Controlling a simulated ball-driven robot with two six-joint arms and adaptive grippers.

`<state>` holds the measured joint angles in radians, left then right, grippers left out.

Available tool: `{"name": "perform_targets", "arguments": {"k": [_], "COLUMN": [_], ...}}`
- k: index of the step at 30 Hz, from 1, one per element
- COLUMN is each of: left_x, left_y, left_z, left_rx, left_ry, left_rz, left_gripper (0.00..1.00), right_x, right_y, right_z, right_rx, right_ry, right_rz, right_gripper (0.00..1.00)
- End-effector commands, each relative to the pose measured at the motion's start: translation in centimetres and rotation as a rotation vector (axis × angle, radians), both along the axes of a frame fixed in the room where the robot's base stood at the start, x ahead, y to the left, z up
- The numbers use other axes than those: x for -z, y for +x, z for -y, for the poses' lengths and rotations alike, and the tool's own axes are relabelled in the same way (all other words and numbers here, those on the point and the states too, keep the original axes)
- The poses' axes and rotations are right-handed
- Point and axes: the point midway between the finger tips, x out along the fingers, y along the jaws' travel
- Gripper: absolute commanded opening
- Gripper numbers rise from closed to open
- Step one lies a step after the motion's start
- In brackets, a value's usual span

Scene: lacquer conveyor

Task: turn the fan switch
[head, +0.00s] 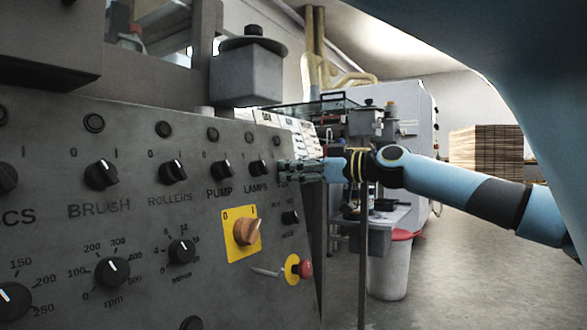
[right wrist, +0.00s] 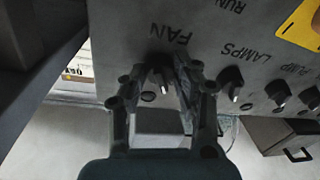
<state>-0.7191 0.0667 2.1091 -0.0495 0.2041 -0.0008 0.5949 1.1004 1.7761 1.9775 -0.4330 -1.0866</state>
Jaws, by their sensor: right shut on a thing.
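The fan switch (right wrist: 157,77) is a dark knob beside the upside-down FAN label in the right wrist view. My right gripper (right wrist: 166,74) has its two fingers on either side of the knob and is shut on it. In the head view my right gripper (head: 285,167) reaches in from the right to the far right end of the control panel (head: 130,235). It hides the fan switch there. I cannot tell the knob's exact angle. My left gripper is not in view.
The lamps knob (head: 257,167) sits just left of my right gripper. An orange knob on a yellow plate (head: 245,232) and a red button (head: 305,269) are lower on the panel. A pale bin (head: 391,270) stands beyond the panel's right edge. The floor at right is open.

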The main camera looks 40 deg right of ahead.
Motion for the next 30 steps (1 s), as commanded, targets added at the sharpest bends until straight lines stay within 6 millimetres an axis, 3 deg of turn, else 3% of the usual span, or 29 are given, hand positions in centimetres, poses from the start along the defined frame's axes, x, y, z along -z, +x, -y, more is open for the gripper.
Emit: {"name": "perform_targets", "arguments": {"k": [5, 6, 11, 22, 30], "left_x": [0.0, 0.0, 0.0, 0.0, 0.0], "left_y": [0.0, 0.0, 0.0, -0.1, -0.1], "left_z": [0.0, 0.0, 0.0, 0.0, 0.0], "left_rx": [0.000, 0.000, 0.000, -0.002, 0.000], "left_ry": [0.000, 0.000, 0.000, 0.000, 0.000], "left_rz": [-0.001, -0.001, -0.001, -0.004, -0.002], "left_gripper": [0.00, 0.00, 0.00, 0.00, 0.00], "right_x": [0.1, 0.1, 0.1, -0.8, -6.0], "right_y": [0.0, 0.0, 0.0, 0.0, 0.0], "right_z": [0.0, 0.0, 0.0, 0.0, 0.0], "right_rx": [-0.002, -0.002, -0.001, -0.001, 0.000], "right_ry": [-0.001, -0.001, -0.001, -0.001, -0.002], "right_rz": [-0.001, -0.001, -0.001, 0.001, 0.006], "right_gripper": [0.00, 0.30, 0.51, 0.52, 0.52]}}
